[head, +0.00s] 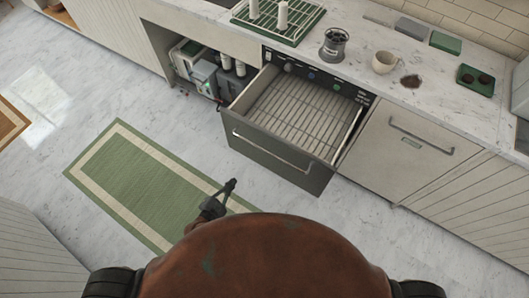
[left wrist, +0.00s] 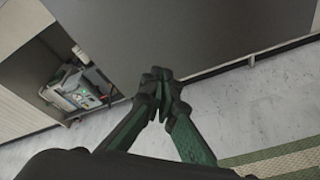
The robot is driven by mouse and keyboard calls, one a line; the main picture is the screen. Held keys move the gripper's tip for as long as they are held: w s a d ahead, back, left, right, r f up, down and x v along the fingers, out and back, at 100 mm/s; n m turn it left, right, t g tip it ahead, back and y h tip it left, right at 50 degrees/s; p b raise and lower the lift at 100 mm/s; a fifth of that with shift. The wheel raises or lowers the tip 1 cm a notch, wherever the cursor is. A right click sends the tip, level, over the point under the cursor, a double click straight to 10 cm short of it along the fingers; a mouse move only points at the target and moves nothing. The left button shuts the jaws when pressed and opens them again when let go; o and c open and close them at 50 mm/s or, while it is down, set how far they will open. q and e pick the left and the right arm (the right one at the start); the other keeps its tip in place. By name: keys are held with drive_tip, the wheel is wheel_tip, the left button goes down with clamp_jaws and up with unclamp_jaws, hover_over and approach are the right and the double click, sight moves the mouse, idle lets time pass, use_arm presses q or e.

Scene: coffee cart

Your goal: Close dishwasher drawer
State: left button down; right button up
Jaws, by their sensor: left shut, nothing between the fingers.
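The dishwasher drawer (head: 268,160) is pulled out from under the counter in the head view. Its wire rack (head: 300,110) inside is bare, and a long bar handle (head: 272,152) runs across its grey front. My left gripper (head: 231,186) is shut and empty, low in front of the drawer's left part, apart from it in the head view. In the left wrist view, my left gripper's fingertips (left wrist: 160,75) meet in front of a large dark grey panel (left wrist: 170,35); whether they touch it I cannot tell. My right gripper is not in view.
A closed cabinet front (head: 405,150) with a handle is right of the drawer. An open bay with machine parts (head: 200,75) is at its left. A green mat (head: 150,180) lies on the floor. A cup (head: 384,62) and a dark canister (head: 334,45) stand on the counter.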

use_arm(q)
drive_tip(key=w+d+r+n+t+h+b, duration=0.1)
drive_tip(key=d+r+n+t+h+b, duration=0.15)
drive_tip(key=d+r+n+b, duration=0.4)
drive_tip(key=p, duration=0.3)
approach(268, 144)
drive_tip(key=shift+n, duration=0.25)
drive_tip(key=x, duration=0.7)
drive_tip(key=shift+r, duration=0.1)
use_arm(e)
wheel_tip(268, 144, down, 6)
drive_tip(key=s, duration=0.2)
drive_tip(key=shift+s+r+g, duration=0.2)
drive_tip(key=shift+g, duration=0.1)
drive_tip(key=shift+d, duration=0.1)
